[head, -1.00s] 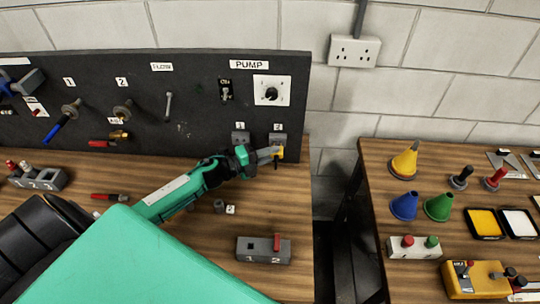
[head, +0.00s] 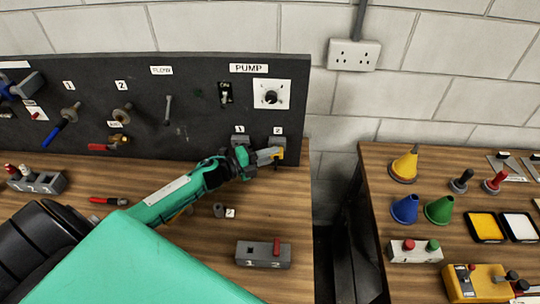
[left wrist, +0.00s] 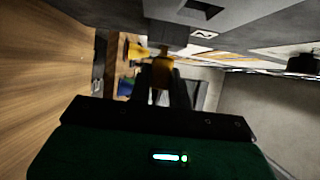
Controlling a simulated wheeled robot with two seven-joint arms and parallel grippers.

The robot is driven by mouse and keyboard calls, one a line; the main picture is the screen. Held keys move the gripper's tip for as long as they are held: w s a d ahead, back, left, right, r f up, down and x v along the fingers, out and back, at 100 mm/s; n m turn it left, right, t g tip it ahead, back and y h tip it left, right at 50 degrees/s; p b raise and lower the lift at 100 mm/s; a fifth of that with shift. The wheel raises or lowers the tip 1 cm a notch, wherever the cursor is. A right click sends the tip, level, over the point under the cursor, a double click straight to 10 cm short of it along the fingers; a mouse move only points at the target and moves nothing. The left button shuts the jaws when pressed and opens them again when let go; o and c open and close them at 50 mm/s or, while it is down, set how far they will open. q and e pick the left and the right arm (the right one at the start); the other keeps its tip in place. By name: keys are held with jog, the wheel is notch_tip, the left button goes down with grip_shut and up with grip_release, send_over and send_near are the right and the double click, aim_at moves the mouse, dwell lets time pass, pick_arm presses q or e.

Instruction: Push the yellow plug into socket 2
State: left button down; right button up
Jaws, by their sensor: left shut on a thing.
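My left gripper (head: 268,155) is shut on the yellow plug (head: 278,153), just in front of and below the grey block of socket 2 (head: 277,141) at the lower right of the black board. In the left wrist view the yellow plug (left wrist: 161,70) sits between the two dark fingers (left wrist: 160,85), its front end close against the grey socket block (left wrist: 167,33). I cannot tell whether it touches or has entered the opening. A white label 2 (head: 278,130) is above the socket. My right gripper is not in view.
Socket 1 (head: 240,140) is just left of socket 2, partly behind my gripper. The black board (head: 200,125) stands behind the wooden bench. A grey two-hole block (head: 263,254) lies in front. A gap separates the bench from the right table (head: 375,200).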

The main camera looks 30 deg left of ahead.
pick_arm(q)
jog(key=shift+w+a, duration=0.25)
jog(key=shift+w, duration=0.2)
jog(key=shift+w+a+r+b, duration=0.1)
jog(key=shift+b, duration=0.2)
jog(key=c, duration=0.9)
grip_release()
